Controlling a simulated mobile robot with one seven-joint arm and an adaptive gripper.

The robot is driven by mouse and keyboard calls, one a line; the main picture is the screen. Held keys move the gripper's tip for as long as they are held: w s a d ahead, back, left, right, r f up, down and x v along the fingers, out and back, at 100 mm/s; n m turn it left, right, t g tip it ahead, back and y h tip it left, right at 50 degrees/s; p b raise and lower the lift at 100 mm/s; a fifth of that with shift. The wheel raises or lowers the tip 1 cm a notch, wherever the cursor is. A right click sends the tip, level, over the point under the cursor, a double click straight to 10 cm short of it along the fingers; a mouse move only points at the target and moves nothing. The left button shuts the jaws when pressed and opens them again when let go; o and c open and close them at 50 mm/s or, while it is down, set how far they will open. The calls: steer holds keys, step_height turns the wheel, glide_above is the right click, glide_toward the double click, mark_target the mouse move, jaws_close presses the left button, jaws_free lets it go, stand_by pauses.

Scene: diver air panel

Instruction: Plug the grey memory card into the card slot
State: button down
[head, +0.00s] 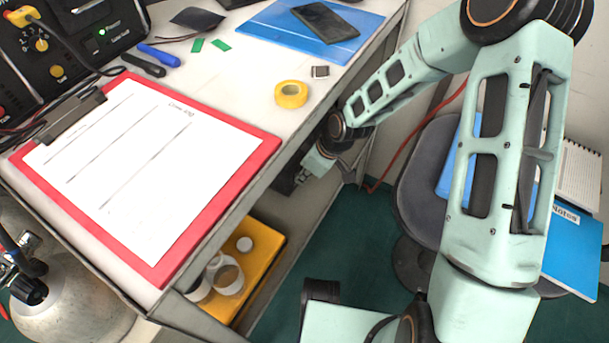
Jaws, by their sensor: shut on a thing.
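My gripper (303,176) reaches in under the right edge of the table, at a dark box (284,187) on the shelf below. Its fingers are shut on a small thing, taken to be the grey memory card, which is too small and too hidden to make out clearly. The card slot cannot be made out; the dark box is mostly hidden by the table edge and my gripper. I cannot tell whether the card touches the box.
On the table lie a red clipboard (268,150), yellow tape (291,94), a small dark block (320,71), green chips (221,45) and a phone (325,22) on a blue folder. A yellow tray (270,262) stands below. A chair (415,190) is close to my arm.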

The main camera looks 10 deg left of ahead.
steer(key=shift+a, duration=0.2)
stand_by(0.4)
steer(key=c, duration=2)
jaws_free()
steer(key=shift+r, duration=0.1)
steer(key=v, duration=1.1)
steer(key=shift+d+r, duration=0.1)
steer(key=shift+r, duration=0.3)
